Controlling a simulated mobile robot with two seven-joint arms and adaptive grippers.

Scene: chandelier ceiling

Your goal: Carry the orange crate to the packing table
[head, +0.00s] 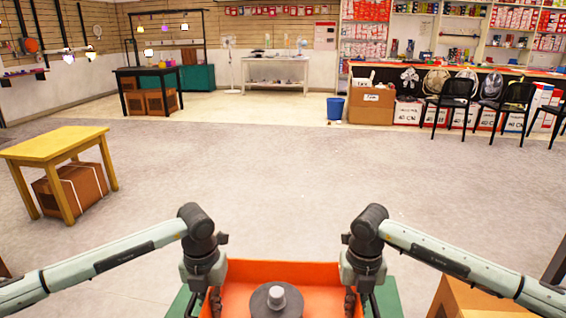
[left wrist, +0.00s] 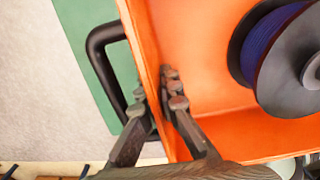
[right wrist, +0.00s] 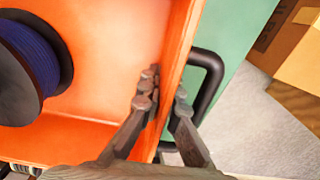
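The orange crate (head: 238,275) is at the bottom middle of the head view, with a dark spool (head: 277,300) inside. The spool's blue winding shows in the left wrist view (left wrist: 262,45). My left gripper (head: 213,296) is shut on the crate's left wall, one finger inside and one outside. My right gripper (head: 352,296) is shut on the right wall in the same way. A black handle (left wrist: 100,55) stands outside the left wall and another (right wrist: 215,75) outside the right. A yellow table (head: 55,143) and a black table (head: 150,72) stand left; no label marks either as the packing table.
A green surface (head: 389,297) lies beneath the crate; whether they touch is unclear. A cardboard box (head: 475,300) is close at right, another (head: 75,190) under the yellow table. A white table (head: 275,72), blue bin (head: 335,108) and chairs (head: 455,100) stand far off. The floor ahead is clear.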

